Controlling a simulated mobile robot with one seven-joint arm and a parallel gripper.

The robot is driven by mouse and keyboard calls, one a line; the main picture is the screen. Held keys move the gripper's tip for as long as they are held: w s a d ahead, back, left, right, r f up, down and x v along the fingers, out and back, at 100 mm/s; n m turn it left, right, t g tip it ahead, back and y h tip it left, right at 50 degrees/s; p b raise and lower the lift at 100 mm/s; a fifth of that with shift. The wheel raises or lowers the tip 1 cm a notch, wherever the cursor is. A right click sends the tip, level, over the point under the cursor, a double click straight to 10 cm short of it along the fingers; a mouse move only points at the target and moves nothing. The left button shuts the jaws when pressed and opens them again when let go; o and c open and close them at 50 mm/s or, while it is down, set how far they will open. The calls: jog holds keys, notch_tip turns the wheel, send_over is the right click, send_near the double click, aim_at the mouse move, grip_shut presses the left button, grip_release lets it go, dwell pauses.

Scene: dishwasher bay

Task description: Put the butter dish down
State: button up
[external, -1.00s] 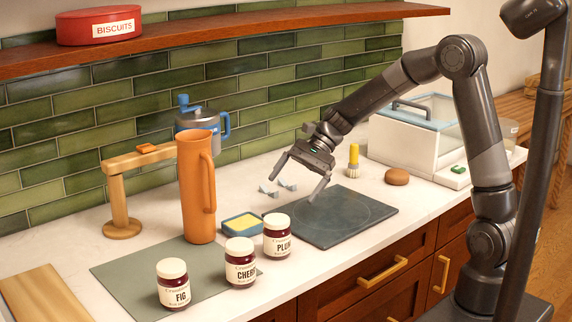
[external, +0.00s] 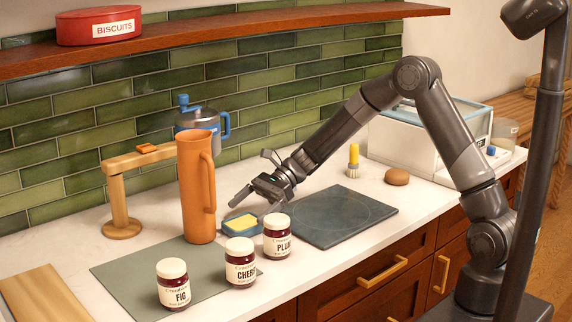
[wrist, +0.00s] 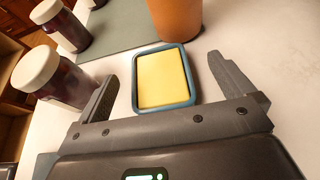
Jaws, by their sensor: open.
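The butter dish (external: 238,226) is a small blue rectangular tray with a yellow block in it. It rests flat on the counter beside the orange jug, behind the PLUM jar. My gripper (external: 252,208) is open and empty, low at the dish. In the wrist view, the butter dish (wrist: 137,78) shows between the two spread fingers of my gripper (wrist: 163,70), with a gap on either side. I cannot tell whether the fingers are down at the dish's height. In the external view, my gripper hides part of the dish's right side.
The orange jug (external: 197,190) stands close to the dish's left. PLUM (external: 277,238), CHERRY (external: 240,262) and FIG (external: 173,285) jars stand in front, PLUM very near. A grey-green mat (external: 125,270) lies left. The dark square board (external: 345,215) to the right is bare.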

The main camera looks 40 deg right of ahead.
aim_at(232, 227)
jog(key=x, duration=0.5)
jog(key=shift+s+f, duration=0.25)
jog(key=shift+c, duration=0.6)
jog(key=c, duration=1.4)
jog(key=shift+o, duration=0.2)
jog(key=shift+r, duration=0.1)
jog(key=shift+r, duration=0.1)
